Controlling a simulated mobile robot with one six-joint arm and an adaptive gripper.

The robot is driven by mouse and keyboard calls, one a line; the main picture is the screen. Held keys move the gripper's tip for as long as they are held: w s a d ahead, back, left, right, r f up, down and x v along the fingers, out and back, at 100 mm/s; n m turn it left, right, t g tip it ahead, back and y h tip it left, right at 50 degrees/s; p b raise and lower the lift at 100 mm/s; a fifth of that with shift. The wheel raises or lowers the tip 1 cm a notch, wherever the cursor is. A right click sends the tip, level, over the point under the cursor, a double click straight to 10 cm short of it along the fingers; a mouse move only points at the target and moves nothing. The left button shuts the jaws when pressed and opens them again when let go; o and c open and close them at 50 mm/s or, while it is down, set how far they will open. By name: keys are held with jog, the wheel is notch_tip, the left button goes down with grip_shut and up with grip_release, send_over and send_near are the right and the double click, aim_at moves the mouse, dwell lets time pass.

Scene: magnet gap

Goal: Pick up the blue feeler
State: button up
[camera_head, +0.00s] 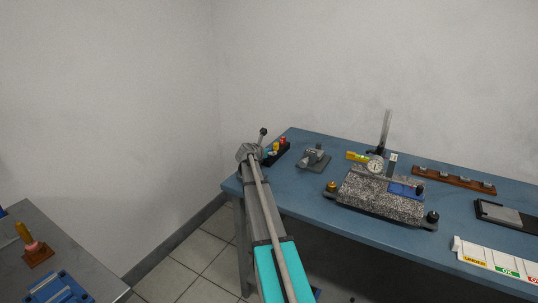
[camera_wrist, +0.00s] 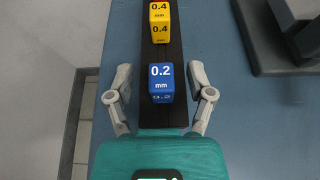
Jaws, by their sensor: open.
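The blue feeler (camera_wrist: 161,83) is a small block marked 0.2 mm in the wrist view. It stands at the near end of a black rack (camera_wrist: 148,116). My gripper (camera_wrist: 160,80) is open, with one finger on each side of the blue feeler and a gap on both sides. In the head view my gripper (camera_head: 250,152) is at the far left corner of the blue table, beside the rack, and the blue feeler is mostly hidden there.
A grey device (camera_head: 315,158) is to the right. A granite plate (camera_head: 375,193) with a dial gauge (camera_head: 375,164) stands mid-table. The blue table's (camera_head: 300,205) left edge is close.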

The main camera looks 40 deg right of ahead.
grip_shut()
dwell(0.3)
jog(key=shift+r, duration=0.15)
notch_tip(320, 180, up, 3)
jog(key=p, duration=0.3)
jog(key=s+a+r+p, duration=0.8)
jog(key=s+r+p, duration=0.1)
jog(key=s+p, duration=0.1)
jog(key=shift+s+a+r, duration=0.25)
jog(key=shift+s+r, duration=0.1)
jog(key=shift+s, duration=0.25)
jog(key=shift+f, duration=0.1)
dwell(0.4)
